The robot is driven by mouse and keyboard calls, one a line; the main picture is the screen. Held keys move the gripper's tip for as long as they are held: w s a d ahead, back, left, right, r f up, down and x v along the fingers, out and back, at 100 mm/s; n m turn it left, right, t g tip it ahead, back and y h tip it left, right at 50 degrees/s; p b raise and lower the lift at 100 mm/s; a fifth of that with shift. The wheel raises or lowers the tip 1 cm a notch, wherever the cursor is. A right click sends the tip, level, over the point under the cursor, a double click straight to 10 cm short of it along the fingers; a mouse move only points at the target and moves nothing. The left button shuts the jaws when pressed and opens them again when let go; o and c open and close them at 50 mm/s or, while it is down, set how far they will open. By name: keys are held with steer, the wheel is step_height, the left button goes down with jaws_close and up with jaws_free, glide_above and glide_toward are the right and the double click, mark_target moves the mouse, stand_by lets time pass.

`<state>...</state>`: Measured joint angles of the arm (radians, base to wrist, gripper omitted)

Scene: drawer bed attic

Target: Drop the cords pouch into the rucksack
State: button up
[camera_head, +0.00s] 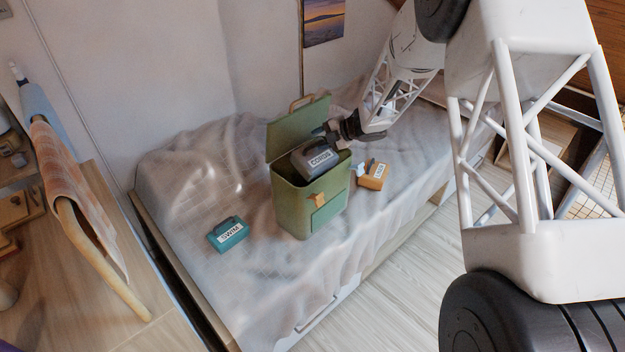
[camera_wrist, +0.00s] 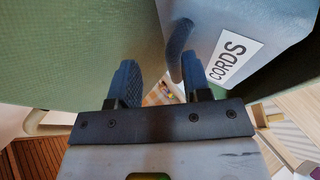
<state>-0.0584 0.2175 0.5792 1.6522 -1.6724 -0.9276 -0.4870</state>
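The grey cords pouch (camera_head: 318,160), labelled CORDS, is tilted at the mouth of the green rucksack (camera_head: 297,207), whose lid (camera_head: 297,130) stands up open. The pouch's lower part is hidden behind the front rim. My gripper (camera_head: 335,131) is just above the pouch, at the mouth's right side. In the wrist view my gripper's fingers (camera_wrist: 160,82) are apart. The pouch's dark handle (camera_wrist: 181,48) is close to the right finger, with a clear gap to the left one. The pouch (camera_wrist: 230,35) and green rucksack lid (camera_wrist: 80,50) are close around the fingers.
A teal SWIM pouch (camera_head: 228,235) lies on the bed (camera_head: 180,190) left of the rucksack. An orange pouch (camera_head: 372,177) lies close on its right. The bed's front edge drops to the floor.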

steer(key=shift+d+r, duration=0.1)
steer(key=v, duration=0.7)
steer(key=shift+d, duration=0.25)
steer(key=shift+s+r, duration=0.1)
stand_by(0.8)
